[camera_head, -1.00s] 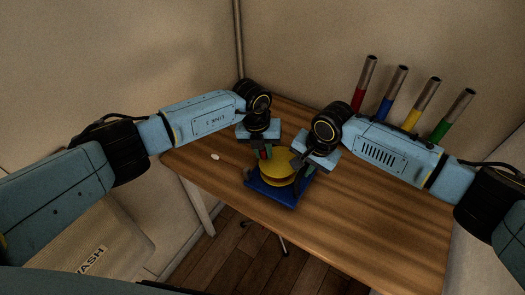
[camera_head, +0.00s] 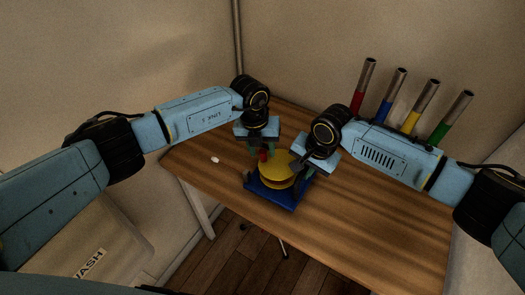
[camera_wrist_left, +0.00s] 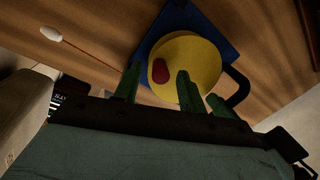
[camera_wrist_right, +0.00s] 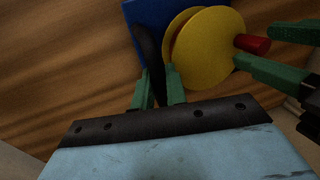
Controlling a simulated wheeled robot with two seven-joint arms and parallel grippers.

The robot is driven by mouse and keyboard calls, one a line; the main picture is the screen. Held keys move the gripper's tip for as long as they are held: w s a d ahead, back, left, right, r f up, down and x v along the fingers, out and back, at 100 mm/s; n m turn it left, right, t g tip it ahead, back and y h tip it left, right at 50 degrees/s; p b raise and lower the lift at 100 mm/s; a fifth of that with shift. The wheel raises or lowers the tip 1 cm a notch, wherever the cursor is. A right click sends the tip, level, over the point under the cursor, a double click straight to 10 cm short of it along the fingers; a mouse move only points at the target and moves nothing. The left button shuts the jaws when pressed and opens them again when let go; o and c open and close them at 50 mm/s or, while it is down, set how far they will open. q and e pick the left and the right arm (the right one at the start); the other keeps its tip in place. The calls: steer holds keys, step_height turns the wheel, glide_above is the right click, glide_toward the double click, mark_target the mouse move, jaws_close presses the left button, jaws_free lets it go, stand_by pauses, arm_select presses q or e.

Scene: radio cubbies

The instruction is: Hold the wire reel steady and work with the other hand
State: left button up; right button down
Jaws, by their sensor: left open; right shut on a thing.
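The wire reel has a yellow drum (camera_head: 280,165) on a blue base (camera_head: 280,190) near the table's front edge. A red knob (camera_wrist_left: 160,70) stands off the yellow disc, toward its rim. A black curved handle (camera_wrist_right: 150,55) rises beside the drum. My right gripper (camera_wrist_right: 157,90) is shut on this handle; it also shows in the head view (camera_head: 307,172). My left gripper (camera_wrist_left: 155,88) is open, its green fingers on either side of the red knob; whether they touch it I cannot tell. In the head view my left gripper (camera_head: 261,151) hides part of the knob.
Red (camera_head: 362,88), blue (camera_head: 391,95), yellow (camera_head: 420,108) and green (camera_head: 452,116) tubes with metallic ends stand tilted at the table's back right. A small white-tipped stick (camera_wrist_left: 50,33) lies left of the reel. The wooden table (camera_head: 380,220) is clear at the front right.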

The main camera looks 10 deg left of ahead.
arm_select(q)
step_height(320, 180, up, 10)
steer(key=a, duration=0.1)
steer(key=shift+s+a+r, duration=0.15)
steer(key=shift+a, duration=0.1)
